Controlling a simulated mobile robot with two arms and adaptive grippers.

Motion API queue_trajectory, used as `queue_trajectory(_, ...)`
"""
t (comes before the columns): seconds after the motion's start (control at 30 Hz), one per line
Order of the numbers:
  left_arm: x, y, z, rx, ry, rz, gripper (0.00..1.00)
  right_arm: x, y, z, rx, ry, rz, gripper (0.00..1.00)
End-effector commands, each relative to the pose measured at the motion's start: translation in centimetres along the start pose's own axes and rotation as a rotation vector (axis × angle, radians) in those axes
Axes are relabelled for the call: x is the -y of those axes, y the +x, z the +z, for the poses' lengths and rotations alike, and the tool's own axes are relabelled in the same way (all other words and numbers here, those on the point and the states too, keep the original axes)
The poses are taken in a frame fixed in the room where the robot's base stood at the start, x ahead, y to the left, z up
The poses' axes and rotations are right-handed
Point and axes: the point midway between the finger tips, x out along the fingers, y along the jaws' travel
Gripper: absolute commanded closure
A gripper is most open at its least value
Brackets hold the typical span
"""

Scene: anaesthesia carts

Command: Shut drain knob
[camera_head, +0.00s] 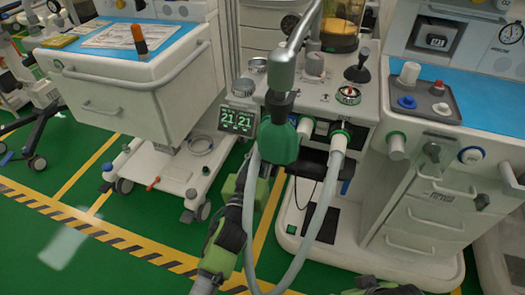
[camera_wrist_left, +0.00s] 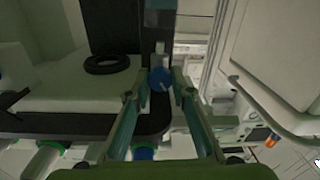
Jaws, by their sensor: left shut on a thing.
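In the left wrist view, a small round blue knob (camera_wrist_left: 160,78) sits between the tips of the two fingers of my left gripper (camera_wrist_left: 159,90). The fingers are shut on it, one on each side. A pale stem shows just beyond the knob. In the head view my left arm reaches up from the bottom middle to the central anaesthesia cart (camera_head: 372,112). Its fingertips and the knob are hidden there behind the green breathing bag (camera_head: 279,143) and hoses. My right gripper's fingers are not visible.
A looped grey hose (camera_head: 320,215) hangs in front of my left arm. The left cart (camera_head: 150,85) and right cart (camera_head: 425,205) stand on either side. A black ring (camera_wrist_left: 107,64) lies on a pale surface beside the knob. The green floor at lower left is clear.

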Motion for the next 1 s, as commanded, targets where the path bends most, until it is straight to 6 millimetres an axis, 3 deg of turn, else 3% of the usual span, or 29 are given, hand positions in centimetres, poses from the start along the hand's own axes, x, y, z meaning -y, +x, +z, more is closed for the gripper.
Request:
queue_trajectory(0.5, 0.1, 0.0, -0.1, -0.014, 0.377, 0.002, 1.0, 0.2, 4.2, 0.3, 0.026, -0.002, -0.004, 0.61)
queue_trajectory(1.0, 0.1, 0.0, 0.0, -0.022, 0.584, 0.003, 1.0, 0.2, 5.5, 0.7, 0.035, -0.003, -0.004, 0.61)
